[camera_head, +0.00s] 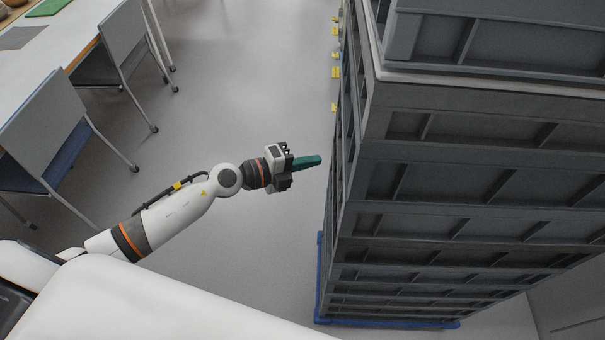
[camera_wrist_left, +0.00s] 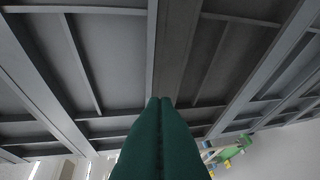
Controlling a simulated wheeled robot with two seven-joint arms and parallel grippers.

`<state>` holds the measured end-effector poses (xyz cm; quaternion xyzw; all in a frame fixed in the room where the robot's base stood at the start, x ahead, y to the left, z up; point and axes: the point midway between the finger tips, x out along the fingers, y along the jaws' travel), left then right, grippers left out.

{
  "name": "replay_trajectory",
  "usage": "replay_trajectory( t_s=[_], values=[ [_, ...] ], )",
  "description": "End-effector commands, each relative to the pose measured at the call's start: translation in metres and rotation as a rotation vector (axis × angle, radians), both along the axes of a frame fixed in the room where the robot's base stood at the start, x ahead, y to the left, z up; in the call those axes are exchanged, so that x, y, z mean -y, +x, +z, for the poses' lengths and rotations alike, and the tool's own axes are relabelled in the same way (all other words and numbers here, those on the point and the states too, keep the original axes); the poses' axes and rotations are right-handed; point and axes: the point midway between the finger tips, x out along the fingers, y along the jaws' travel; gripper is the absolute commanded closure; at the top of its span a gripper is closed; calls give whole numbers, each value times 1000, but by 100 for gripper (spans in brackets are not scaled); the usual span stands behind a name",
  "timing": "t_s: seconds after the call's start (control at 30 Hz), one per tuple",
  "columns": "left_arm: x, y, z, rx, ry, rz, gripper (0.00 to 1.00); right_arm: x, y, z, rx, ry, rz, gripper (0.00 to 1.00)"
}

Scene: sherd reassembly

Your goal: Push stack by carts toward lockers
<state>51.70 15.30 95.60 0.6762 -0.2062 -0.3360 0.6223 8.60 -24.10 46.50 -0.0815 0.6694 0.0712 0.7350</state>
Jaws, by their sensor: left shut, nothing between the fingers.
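A tall stack of grey crates (camera_head: 470,190) fills the right of the head view. It stands on a blue base (camera_head: 390,323) low on the floor. My left gripper (camera_head: 318,160) reaches in from the left. Its green fingers are shut with nothing between them and point at the left side of the stack. A narrow gap seems to show between fingertips and stack in the head view. In the left wrist view the shut green fingers (camera_wrist_left: 160,135) point at the ribbed grey crate walls (camera_wrist_left: 110,60); whether they touch cannot be told. No lockers are clearly seen. My right gripper is not in view.
Two grey chairs (camera_head: 50,120) stand by a white table (camera_head: 85,30) at the upper left. The grey floor (camera_head: 235,90) between chairs and stack is clear. Small yellow tags (camera_head: 335,72) show along the stack's far left edge. Green and yellow items (camera_wrist_left: 232,153) show at the lower right in the wrist view.

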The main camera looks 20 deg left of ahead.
Motion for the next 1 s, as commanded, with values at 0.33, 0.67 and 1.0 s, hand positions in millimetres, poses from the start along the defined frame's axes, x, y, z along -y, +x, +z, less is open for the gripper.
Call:
replay_trajectory(
  t_s=[0.33, 0.67, 1.0],
  values=[
    [0, 2, 0, -1, 1, 0, 100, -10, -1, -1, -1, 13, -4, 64],
    [6, 4, 3, -1, -2, 0, 100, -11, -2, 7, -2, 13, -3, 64],
    [38, 14, 4, -1, -3, 2, 100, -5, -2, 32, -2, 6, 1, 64]
  ],
)
